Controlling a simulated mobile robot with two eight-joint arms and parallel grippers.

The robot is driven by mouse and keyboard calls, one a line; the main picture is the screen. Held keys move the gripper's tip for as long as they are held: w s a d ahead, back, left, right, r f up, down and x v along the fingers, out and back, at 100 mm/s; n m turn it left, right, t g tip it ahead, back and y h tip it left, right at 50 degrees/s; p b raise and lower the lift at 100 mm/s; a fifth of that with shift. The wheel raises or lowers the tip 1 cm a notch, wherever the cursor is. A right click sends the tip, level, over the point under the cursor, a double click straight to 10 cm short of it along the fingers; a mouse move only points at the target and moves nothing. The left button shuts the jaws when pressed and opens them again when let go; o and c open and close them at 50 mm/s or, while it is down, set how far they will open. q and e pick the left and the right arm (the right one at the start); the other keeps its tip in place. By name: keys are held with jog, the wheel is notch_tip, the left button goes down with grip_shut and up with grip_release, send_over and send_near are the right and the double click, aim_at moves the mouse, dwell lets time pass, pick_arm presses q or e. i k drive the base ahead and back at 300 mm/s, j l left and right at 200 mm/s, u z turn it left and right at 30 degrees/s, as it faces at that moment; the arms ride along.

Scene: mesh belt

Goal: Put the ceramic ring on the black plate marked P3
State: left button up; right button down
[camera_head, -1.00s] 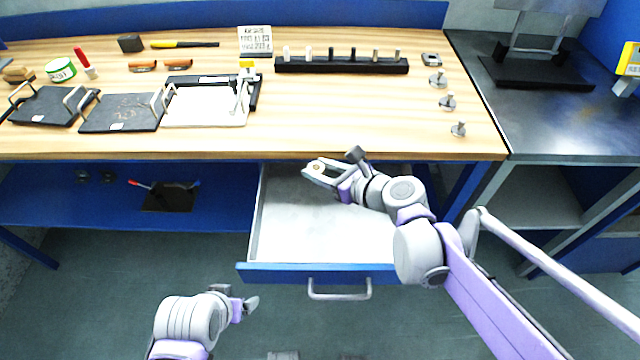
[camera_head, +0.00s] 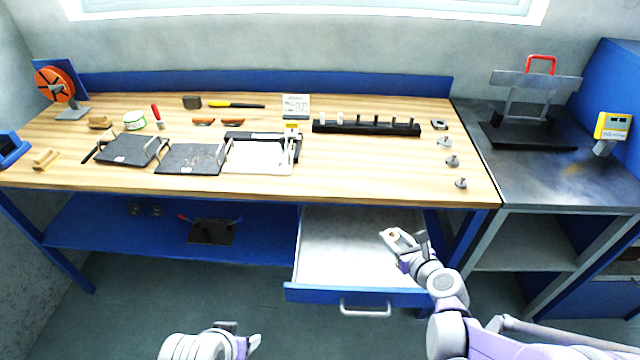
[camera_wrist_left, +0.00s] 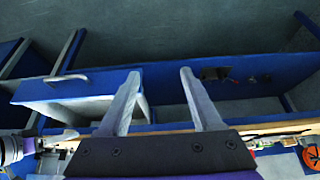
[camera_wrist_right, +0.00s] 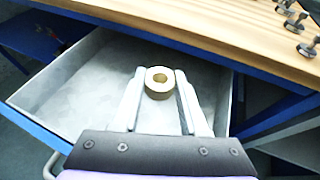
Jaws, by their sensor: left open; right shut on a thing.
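My right gripper (camera_head: 392,236) is shut on a small tan ring (camera_wrist_right: 158,92), gripped between the fingertips in the right wrist view. It is over the open drawer, in front of the bench edge. My left gripper (camera_wrist_left: 160,74) is open and empty; in the head view it shows low in front of the bench (camera_head: 248,342). Two dark plates with wire handles lie on the bench's left half: a left one (camera_head: 128,149) and a middle one (camera_head: 190,157). A white plate (camera_head: 256,158) lies to their right. Their small labels are too small to read.
The open drawer (camera_head: 345,245) juts out below the bench top (camera_head: 380,165). A black rack with pegs (camera_head: 365,127) stands toward the back. Several small metal pieces (camera_head: 452,161) stand at the right. The bench front right of the white plate is clear.

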aim_at(131, 147)
jog(key=j+z, duration=0.2)
jog(key=j, duration=1.05)
jog(key=j+z, duration=0.25)
jog(key=j, duration=1.05)
